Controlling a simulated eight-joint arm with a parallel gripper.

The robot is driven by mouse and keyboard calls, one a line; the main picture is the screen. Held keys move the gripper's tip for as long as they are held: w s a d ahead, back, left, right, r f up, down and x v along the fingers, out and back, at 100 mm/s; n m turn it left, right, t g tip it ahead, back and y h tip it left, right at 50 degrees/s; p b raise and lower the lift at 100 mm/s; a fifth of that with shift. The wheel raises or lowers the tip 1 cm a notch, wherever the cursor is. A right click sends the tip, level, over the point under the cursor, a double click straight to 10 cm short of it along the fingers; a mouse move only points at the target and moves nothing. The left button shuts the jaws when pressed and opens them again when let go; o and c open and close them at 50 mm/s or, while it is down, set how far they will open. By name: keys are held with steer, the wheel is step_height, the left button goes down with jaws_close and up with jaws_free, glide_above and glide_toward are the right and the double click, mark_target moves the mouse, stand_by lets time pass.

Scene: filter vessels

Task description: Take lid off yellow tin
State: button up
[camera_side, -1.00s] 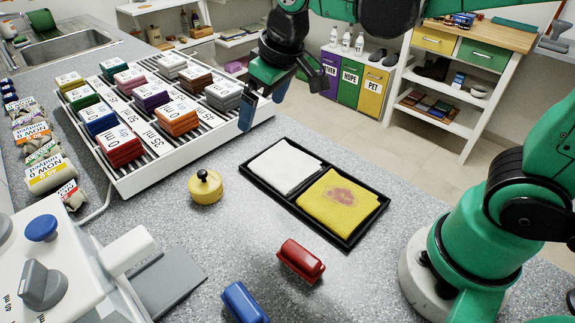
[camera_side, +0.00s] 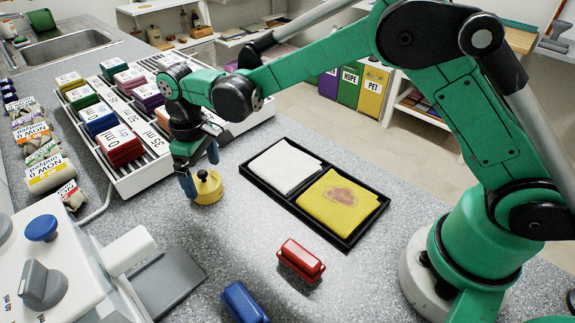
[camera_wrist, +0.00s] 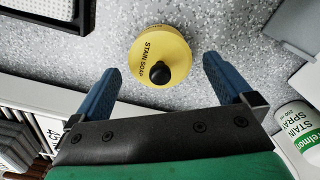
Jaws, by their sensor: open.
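The yellow tin (camera_side: 208,190) stands upright on the grey speckled counter, with its yellow lid and round black knob (camera_side: 202,174) on top. In the wrist view the lid (camera_wrist: 150,47) reads "STAIN SOAP", and its black knob (camera_wrist: 159,73) is in plain sight. My gripper (camera_side: 200,168) is open with its blue fingers close to the tin in the side view. In the wrist view my gripper (camera_wrist: 164,75) has one finger on each side, and the knob lies between the fingertips without visible contact. Part of the tin's back is hidden by my gripper in the side view.
A black tray (camera_side: 318,228) with a white cloth and a stained yellow cloth lies right of the tin. A rack of labelled coloured blocks (camera_side: 125,165) stands behind. Red (camera_side: 301,261) and blue (camera_side: 243,302) lidded dishes sit in front. A stain spray bottle (camera_wrist: 297,127) shows in the wrist view.

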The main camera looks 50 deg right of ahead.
steer(key=shift+f, duration=0.55)
steer(key=c, duration=1.1)
steer(key=shift+r, duration=0.15)
